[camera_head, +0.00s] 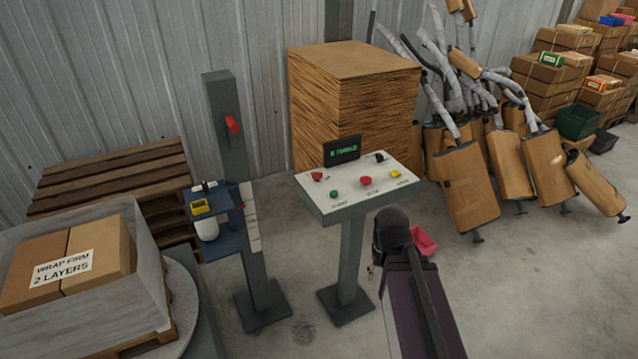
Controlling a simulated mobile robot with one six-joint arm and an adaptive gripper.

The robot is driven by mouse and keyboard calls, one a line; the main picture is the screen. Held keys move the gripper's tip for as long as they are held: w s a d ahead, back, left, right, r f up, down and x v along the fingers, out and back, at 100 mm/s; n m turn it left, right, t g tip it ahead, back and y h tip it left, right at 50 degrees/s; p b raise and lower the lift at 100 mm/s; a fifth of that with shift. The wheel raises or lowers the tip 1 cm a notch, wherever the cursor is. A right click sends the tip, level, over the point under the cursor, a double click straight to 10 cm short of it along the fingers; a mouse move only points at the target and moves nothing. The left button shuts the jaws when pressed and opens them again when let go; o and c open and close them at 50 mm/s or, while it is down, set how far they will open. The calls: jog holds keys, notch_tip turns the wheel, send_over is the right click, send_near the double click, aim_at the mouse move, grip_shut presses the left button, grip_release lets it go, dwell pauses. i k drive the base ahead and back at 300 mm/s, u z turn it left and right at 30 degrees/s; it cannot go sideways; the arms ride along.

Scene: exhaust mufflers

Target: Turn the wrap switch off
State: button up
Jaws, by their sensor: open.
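A control panel (352,198) with a pale sloping top stands on a grey post at the centre. On it are a red switch (317,177) at the back left, a black toggle (380,157) at the back right, a green button (334,195), a red button (366,181) and a yellow button (396,174). The labels are too small to read, so I cannot tell which is the wrap switch or how it is set. A red lever (232,124) is on the taller post to the left.
A small display (342,151) with green text stands behind the panel. Wrapped boxes (64,263) sit on a turntable at lower left. A cardboard stack (355,95) is behind, with mufflers (467,185) leaning at right.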

aim_at(316, 175)
jog(key=k, duration=0.25)
jog(key=u, duration=0.2)
jog(key=i, duration=1.1)
jog(key=u, duration=0.1)
